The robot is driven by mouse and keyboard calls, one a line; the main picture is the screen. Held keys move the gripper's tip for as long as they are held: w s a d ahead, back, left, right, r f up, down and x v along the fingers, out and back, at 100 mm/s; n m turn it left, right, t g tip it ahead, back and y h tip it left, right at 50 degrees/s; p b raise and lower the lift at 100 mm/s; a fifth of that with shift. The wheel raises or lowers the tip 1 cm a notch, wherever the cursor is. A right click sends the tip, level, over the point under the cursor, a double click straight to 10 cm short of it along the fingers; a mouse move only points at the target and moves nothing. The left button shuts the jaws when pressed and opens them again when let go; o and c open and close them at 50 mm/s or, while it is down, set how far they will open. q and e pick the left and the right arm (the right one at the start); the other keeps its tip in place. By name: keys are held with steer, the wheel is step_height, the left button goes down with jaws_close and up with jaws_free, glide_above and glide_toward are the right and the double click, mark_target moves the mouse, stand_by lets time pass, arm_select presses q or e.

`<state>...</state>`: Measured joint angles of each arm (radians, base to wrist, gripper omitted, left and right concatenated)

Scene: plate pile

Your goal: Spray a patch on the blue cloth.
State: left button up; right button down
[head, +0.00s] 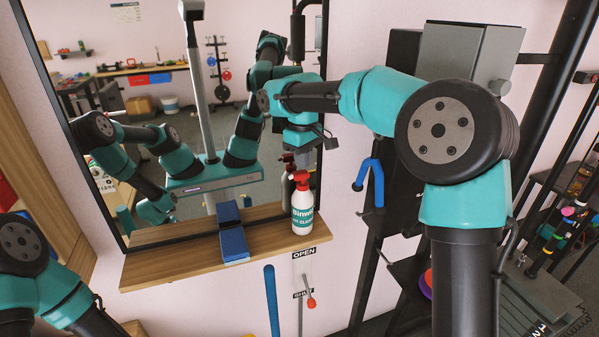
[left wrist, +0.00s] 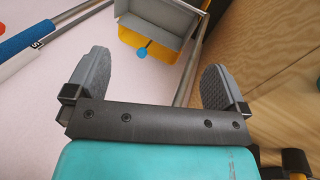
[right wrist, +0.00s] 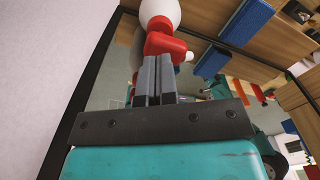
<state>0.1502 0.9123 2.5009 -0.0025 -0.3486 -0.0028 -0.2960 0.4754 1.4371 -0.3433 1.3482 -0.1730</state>
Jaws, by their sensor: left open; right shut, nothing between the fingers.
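The blue cloth (head: 234,244), a flat blue slab, lies on the wooden shelf before the mirror. It also shows in the right wrist view (right wrist: 247,20). A white spray bottle (head: 302,212) with a red head stands upright on the shelf, right of the cloth. My right gripper (head: 303,160) points down just above the bottle's head. In the right wrist view its fingers (right wrist: 153,78) are shut with nothing between them, close beside the red head (right wrist: 162,42); contact is unclear. My left gripper (left wrist: 157,75) is open and empty, away from the shelf; its fingers are outside the head view.
The mirror (head: 150,80) behind the wooden shelf (head: 170,268) reflects my arms, the bottle and the cloth. Below the shelf are a lever with a red knob (head: 311,303) and a blue bar (head: 271,300). A yellow and grey bin (left wrist: 150,40) lies beyond my left gripper.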

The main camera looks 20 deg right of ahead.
steer(key=shift+f, duration=1.35)
steer(key=shift+r, duration=1.75)
steer(key=shift+r, duration=0.15)
step_height(320, 180, up, 6)
steer(key=shift+f, duration=0.15)
